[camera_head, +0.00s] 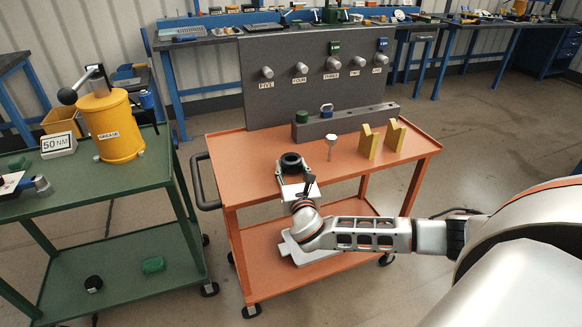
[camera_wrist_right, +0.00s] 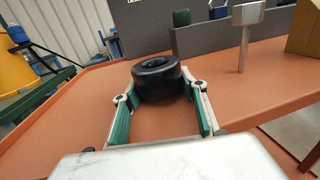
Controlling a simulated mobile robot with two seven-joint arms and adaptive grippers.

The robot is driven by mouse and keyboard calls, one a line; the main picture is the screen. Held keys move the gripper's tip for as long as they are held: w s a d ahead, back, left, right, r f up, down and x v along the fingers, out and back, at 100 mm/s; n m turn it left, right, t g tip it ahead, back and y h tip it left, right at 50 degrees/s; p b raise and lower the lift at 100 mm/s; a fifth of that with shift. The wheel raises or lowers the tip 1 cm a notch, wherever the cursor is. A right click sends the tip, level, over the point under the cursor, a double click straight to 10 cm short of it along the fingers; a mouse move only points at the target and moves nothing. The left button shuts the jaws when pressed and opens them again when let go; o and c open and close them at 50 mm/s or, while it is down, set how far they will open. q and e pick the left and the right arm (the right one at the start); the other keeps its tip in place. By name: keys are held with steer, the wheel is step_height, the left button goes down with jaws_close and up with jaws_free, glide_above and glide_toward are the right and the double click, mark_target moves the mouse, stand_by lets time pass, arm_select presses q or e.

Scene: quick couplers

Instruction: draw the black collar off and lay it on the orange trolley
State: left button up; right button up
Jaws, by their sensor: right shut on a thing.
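The black collar (camera_head: 291,163) is a thick ring with its hole facing up. It also shows in the right wrist view (camera_wrist_right: 158,80). My right gripper (camera_head: 291,176) has its two green-padded fingers on either side of the ring, shut on it. The collar is low at the orange trolley top (camera_head: 235,150), near its left front part; I cannot tell whether it touches the surface. The grey panel (camera_head: 255,95) at the trolley's back bears a row of labelled round stubs (camera_head: 331,65), clear of the collar. My left gripper is not in view.
A pale post (camera_head: 331,146) and yellow V-blocks (camera_head: 369,142) stand right of the collar. A grey rail (camera_head: 350,120) with green and blue pieces lies behind. The green trolley (camera_head: 120,170) with a yellow grease pot (camera_head: 112,125) stands left. Bare orange surface surrounds the collar's left side.

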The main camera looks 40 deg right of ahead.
steer(key=shift+f, duration=0.15)
steer(key=o, duration=1.3)
step_height(320, 180, up, 10)
